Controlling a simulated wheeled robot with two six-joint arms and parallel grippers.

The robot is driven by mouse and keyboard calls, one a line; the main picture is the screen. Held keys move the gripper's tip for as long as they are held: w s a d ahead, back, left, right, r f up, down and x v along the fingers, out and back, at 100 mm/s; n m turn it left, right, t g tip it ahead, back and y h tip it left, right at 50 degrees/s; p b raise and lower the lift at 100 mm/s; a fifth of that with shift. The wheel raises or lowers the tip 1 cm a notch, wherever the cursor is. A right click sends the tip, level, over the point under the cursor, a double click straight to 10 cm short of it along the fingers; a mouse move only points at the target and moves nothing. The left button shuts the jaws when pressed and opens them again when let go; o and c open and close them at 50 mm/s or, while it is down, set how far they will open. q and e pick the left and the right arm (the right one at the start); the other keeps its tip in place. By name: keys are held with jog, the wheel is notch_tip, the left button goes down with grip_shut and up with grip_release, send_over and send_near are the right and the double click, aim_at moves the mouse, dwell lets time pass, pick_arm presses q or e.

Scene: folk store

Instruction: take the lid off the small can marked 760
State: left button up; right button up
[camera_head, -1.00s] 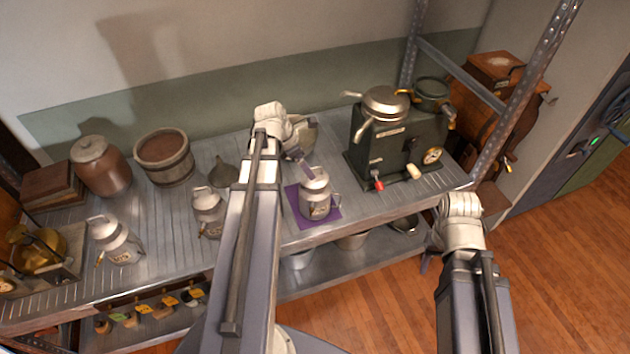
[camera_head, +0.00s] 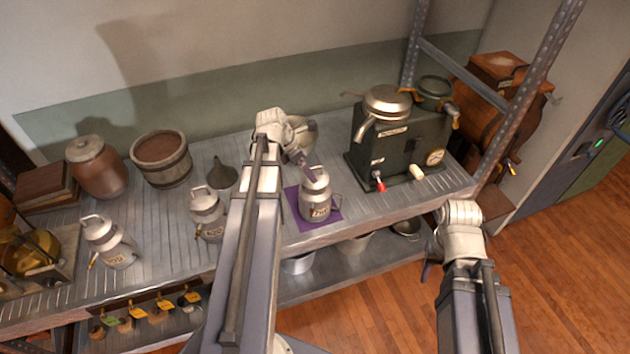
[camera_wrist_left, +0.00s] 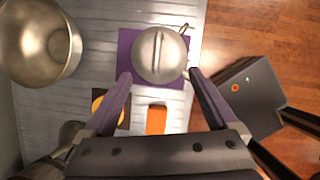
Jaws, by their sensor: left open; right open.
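A small grey metal can (camera_head: 317,205) stands upright on a purple mat (camera_head: 291,205) near the shelf's front edge. Its label is too small to read surely. Its domed lid with a bar handle (camera_wrist_left: 158,55) is on, seen from above in the left wrist view. My left gripper (camera_wrist_left: 158,77) is open, its fingertips apart at either side of the lid's near edge. In the head view its fingers (camera_head: 306,166) are just above and behind the can, partly hidden by my arm. My right gripper (camera_head: 430,262) is open and empty, over the floor at right.
Two similar cans, one (camera_head: 207,215) and another (camera_head: 108,242), stand to the left. A dark green machine (camera_head: 400,150) stands close on the right. A metal bowl (camera_wrist_left: 38,45) and an orange block (camera_wrist_left: 156,120) show in the left wrist view.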

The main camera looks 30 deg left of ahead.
aim_at(308, 180)
pick_arm(q)
jog(key=b+x, duration=0.3)
jog(key=x, duration=0.1)
jog(key=shift+c, duration=0.2)
jog(key=shift+s, duration=0.1)
grip_shut()
dwell(0.5)
